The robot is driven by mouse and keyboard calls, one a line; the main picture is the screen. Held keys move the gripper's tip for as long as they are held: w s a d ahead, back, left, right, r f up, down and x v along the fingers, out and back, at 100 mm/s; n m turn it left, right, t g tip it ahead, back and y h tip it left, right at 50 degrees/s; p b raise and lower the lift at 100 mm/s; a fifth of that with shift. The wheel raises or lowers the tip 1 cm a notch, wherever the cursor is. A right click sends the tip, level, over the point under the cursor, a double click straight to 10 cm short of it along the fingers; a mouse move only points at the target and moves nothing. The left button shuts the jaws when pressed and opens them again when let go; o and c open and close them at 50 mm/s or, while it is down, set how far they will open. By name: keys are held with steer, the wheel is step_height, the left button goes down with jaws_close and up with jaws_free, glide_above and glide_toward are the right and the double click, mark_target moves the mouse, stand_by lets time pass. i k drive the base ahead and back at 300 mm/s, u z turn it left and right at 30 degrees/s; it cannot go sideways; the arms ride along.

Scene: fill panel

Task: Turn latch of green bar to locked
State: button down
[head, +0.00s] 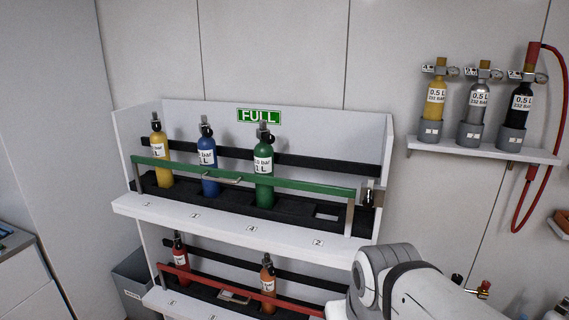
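The green bar (300,185) runs across the front of the upper rack shelf, in front of a yellow, a blue and a green bottle. It is level with the shelf and held by posts at both ends. A small pale handle-like piece (222,180) sits at its middle. A small dark fitting (370,192) stands just beyond the bar's right end; I cannot tell whether it is the latch or how it is turned. My gripper is not in view; only my white arm links show at the lower right, in front of the rack's lower right part.
A lower shelf has a red bar (205,285) with a red bottle (180,256) and an orange bottle (268,280). A wall shelf (480,150) with three gauged bottles and a red hose (541,180) is at the right. A grey bin (134,275) stands at the lower left.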

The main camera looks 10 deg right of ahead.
mark_target(368, 200)
steer(key=z, duration=2.85)
steer(key=k, duration=1.15)
steer(key=u, duration=0.9)
steer(key=i, duration=1)
steer(key=u, duration=0.1)
